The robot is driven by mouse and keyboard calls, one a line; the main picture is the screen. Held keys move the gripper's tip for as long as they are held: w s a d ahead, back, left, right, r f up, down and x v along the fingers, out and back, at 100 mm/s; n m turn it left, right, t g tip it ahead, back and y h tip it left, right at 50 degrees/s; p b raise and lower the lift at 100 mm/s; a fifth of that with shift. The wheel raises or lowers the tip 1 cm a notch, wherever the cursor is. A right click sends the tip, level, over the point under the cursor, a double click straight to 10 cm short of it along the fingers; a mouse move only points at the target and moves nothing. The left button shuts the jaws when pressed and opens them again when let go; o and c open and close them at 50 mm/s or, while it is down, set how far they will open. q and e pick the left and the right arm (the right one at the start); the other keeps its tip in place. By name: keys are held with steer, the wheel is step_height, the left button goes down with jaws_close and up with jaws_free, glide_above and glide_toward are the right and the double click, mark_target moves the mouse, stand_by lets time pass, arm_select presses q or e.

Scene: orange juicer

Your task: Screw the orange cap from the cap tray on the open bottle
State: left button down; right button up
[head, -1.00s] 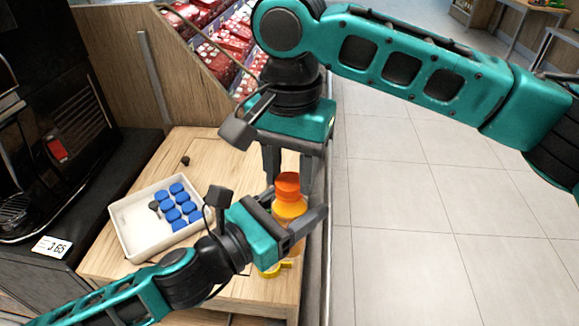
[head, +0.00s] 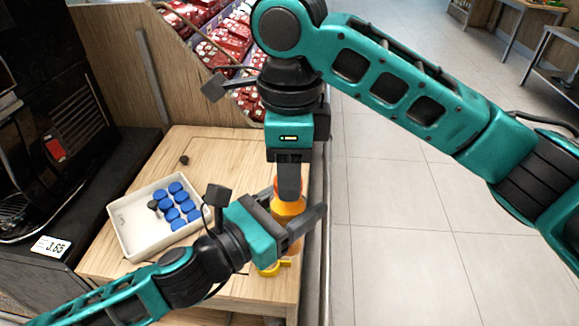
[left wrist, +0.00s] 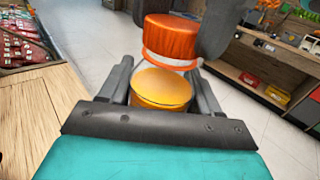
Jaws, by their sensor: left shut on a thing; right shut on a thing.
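The bottle (head: 290,208), filled orange, stands upright near the right edge of the wooden counter. My left gripper (head: 298,212) is shut around its upper body. The orange cap (left wrist: 170,38) sits upright at the top of the bottle in the left wrist view, with a pale neck band showing just under it. My right gripper (head: 289,182) points straight down from above and is shut on the cap; its front finger hides most of the cap in the head view. The white cap tray (head: 125,232) lies to the left and holds several blue caps (head: 176,189).
A small dark knob (head: 184,160) is on the counter (head: 225,150) behind the tray. A black machine (head: 40,130) stands at the left. The counter's right edge is close to the bottle, with floor beyond.

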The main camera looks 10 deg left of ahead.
steer(key=o, duration=1)
steer(key=shift+r, duration=2.25)
steer(key=shift+c, duration=0.4)
